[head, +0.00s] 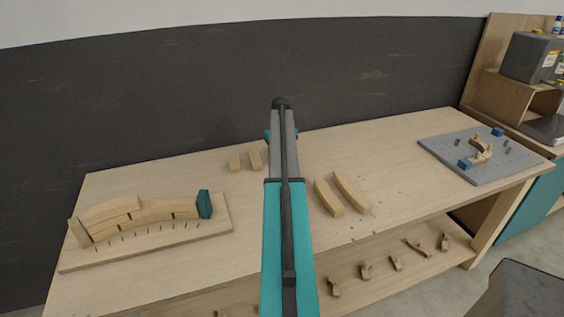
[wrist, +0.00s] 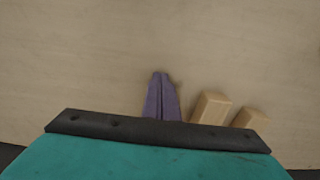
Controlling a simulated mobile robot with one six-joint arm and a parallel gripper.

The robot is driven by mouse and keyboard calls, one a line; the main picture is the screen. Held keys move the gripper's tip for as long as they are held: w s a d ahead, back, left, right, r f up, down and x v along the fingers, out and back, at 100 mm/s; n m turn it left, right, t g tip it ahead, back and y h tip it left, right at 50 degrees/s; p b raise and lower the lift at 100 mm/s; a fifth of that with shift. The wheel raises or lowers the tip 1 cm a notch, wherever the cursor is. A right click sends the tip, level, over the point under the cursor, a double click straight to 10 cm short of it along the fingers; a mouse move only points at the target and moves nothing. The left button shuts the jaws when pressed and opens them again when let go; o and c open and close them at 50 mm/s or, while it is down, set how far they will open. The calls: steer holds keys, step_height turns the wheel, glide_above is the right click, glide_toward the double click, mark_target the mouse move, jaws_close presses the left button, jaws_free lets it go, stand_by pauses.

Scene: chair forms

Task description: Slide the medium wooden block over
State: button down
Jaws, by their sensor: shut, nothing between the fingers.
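Two longer wooden blocks, a left one (head: 328,196) and a right one (head: 352,191), lie to the right of my arm. Which block is the medium one is unclear. In the wrist view, my gripper (wrist: 161,76) has its purple fingers together and empty. Beside it on the right are two block ends (wrist: 211,107), partly hidden by my wrist. The head view does not show the fingers.
A curved wooden form (head: 140,212) with a dark teal end block (head: 204,204) sits on a board at the left. A grey pegboard (head: 455,157) with blue clamps is at the right. Small pieces (head: 365,271) lie on the lower shelf. The table's back right is clear.

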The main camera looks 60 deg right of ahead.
steer(key=shift+a, duration=0.15)
steer(key=shift+s+a, duration=0.55)
steer(key=shift+s, duration=0.1)
steer(key=shift+s+a, duration=0.5)
steer(key=shift+s, duration=0.3)
steer(key=shift+s+r, duration=0.15)
steer(key=shift+s, duration=0.05)
step_height(320, 180, up, 10)
steer(key=b, duration=0.2)
steer(key=shift+f, duration=0.2)
